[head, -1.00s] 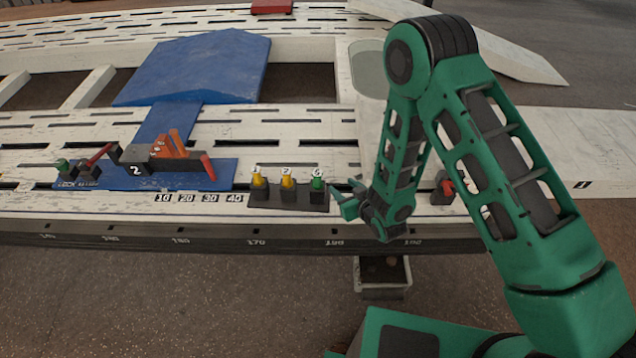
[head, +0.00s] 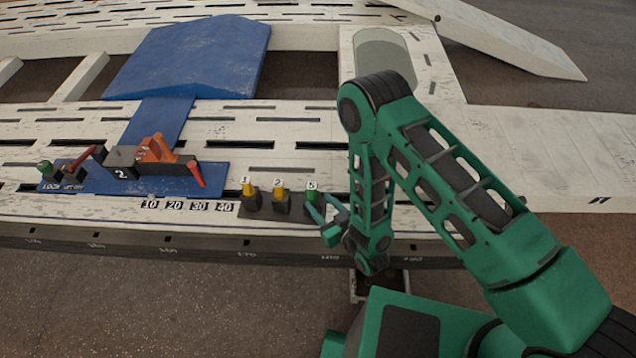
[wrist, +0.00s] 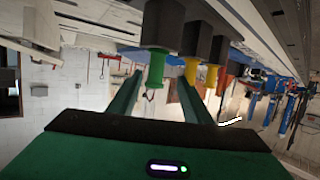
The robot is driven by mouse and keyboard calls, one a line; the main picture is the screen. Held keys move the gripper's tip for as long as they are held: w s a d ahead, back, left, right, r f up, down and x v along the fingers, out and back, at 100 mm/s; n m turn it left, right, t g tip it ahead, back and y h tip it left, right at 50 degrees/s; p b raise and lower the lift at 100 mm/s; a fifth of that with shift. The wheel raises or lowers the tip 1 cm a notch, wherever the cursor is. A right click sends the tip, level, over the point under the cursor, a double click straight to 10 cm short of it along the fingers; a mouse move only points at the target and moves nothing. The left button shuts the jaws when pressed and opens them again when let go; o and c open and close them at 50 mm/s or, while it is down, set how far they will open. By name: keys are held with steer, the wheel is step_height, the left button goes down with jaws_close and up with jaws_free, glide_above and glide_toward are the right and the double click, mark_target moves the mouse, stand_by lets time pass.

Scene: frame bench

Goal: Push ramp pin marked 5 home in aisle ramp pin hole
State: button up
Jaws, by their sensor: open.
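The green pin marked 5 (head: 312,196) stands upright in a dark block at the right end of a row, near the frame bench's front edge. In the wrist view the green pin (wrist: 155,70) hangs inverted between the finger ends. My gripper (head: 321,204) is open at the pin's near right side, its two green fingers pointing at it. In the wrist view my gripper (wrist: 158,78) has one finger on each side of the green pin, with visible gaps. I cannot make out the aisle ramp pin hole; my arm covers part of the bench there.
Yellow pins marked 1 (head: 247,187) and 2 (head: 279,194) stand close left of the green one. Farther left is a blue plate (head: 215,180) with an orange clamp (head: 158,149) and red handles. A white ramp (head: 505,40) slopes down at the back right.

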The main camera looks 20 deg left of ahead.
mark_target(314, 194)
steer(key=shift+w+a, duration=0.1)
steer(key=shift+w, duration=0.15)
steer(key=x, duration=0.5)
steer(key=shift+w, duration=0.25)
steer(key=shift+f+x, duration=0.2)
steer(key=shift+x, duration=2.55)
jaws_close()
